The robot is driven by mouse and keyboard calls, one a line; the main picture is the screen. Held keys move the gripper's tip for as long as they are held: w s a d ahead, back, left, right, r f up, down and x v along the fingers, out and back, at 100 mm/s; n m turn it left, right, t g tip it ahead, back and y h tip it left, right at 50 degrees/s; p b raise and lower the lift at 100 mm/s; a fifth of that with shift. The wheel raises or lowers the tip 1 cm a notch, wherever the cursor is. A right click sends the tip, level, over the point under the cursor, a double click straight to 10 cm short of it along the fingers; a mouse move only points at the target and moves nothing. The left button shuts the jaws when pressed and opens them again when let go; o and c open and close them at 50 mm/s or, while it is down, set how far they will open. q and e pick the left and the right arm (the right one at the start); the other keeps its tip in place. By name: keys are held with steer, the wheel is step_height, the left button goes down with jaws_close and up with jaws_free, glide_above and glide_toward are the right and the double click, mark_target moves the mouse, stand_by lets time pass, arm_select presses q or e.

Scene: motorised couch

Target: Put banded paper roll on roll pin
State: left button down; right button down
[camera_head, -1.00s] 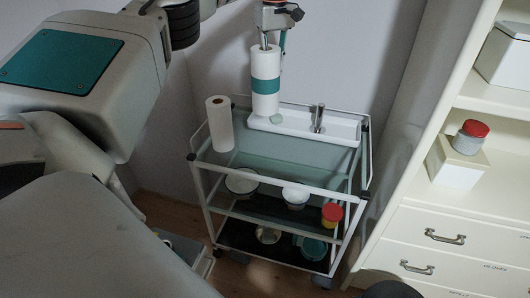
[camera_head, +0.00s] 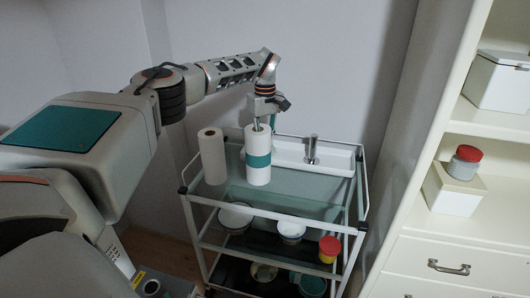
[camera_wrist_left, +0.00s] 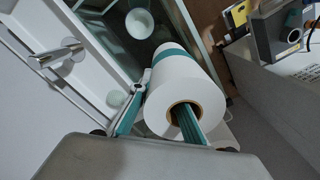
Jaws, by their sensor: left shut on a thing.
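The banded paper roll (camera_head: 257,166), white with a teal band, is upright beside the plain roll in the head view. My left gripper (camera_head: 265,124) comes down on its top and is shut on it. In the left wrist view, one teal finger of the gripper (camera_wrist_left: 158,120) goes into the core of the banded roll (camera_wrist_left: 187,85) and the other lies outside its wall. The metal roll pin (camera_head: 311,149) stands upright on a white tray, to the right of the roll; it also shows in the wrist view (camera_wrist_left: 55,52). Whether the roll's base touches the trolley cannot be told. My right gripper is not in view.
A plain paper roll (camera_head: 212,157) stands close left of the banded one. The white tray (camera_head: 340,163) fills the trolley's back; white rails edge its glass top (camera_head: 297,189). Bowls and a red-and-yellow jar (camera_head: 329,249) sit below. A cream cabinet (camera_head: 430,245) stands right.

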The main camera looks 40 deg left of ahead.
arm_select(q)
step_height(320, 180, down, 4)
steer(key=shift+r, duration=0.1)
steer(key=c, duration=1.9)
jaws_free()
